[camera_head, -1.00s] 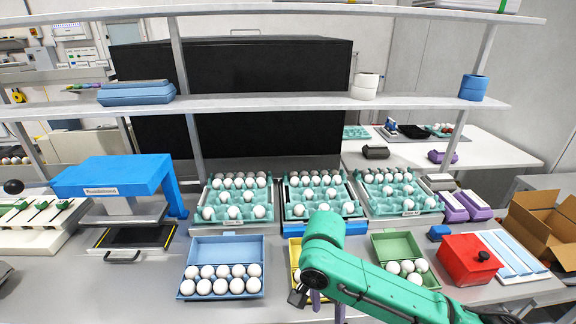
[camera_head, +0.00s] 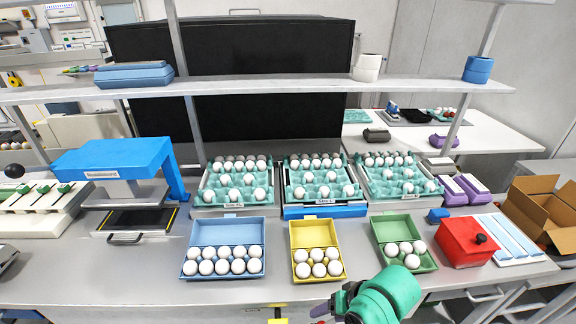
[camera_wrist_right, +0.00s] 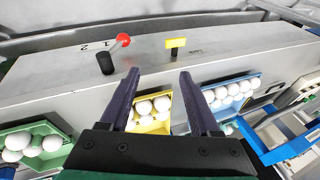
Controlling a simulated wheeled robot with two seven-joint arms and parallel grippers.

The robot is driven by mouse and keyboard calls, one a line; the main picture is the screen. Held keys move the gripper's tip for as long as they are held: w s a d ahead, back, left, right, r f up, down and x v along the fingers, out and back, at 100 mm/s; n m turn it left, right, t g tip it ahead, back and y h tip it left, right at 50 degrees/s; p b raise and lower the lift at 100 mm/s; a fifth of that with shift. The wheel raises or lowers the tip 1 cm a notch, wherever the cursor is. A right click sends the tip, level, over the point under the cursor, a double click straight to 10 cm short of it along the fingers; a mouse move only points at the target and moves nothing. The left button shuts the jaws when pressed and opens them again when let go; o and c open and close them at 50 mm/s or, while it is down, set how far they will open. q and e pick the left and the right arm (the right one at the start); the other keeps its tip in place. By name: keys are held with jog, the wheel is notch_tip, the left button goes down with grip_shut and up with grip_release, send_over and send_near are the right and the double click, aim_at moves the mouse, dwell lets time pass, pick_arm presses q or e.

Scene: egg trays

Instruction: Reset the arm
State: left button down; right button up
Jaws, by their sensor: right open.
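My right gripper (camera_head: 328,306) is at the front edge of the table in the head view, below the yellow and green cartons. In the right wrist view its two dark fingers (camera_wrist_right: 156,98) are spread apart with nothing between them. The green arm link shows at the bottom of the head view. The yellow carton (camera_head: 314,234) stands open with several white eggs. The blue carton (camera_head: 228,232) to its left and the green carton (camera_head: 398,228) to its right are also open with eggs.
Three teal egg trays (camera_head: 285,203) stand in a row behind the cartons. A blue press-like machine (camera_head: 112,158) is at the left. A red box (camera_head: 464,252) and a cardboard box (camera_head: 530,215) are at the right. A shelf (camera_head: 270,90) spans above.

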jog(key=s+d+f+n+h, duration=0.25)
jog(key=s+d, duration=0.35)
jog(key=d, duration=0.7)
jog(key=s+f+h+b, duration=0.1)
jog(key=s+f+b, duration=0.1)
jog(key=f, duration=1.3)
jog(key=s+f+b, duration=0.2)
jog(key=f, duration=1.2)
jog(key=s+d+f+g+b, duration=0.1)
jog(key=s+f, duration=0.7)
jog(key=s+d+f+b, duration=0.1)
jog(key=s+d+f, duration=0.1)
jog(key=s+f, duration=0.5)
jog(key=shift+s+d+f+g, duration=0.3)
jog(key=shift+s+f+g, duration=0.05)
jog(key=shift+s+g, duration=0.05)
jog(key=shift+n, duration=0.25)
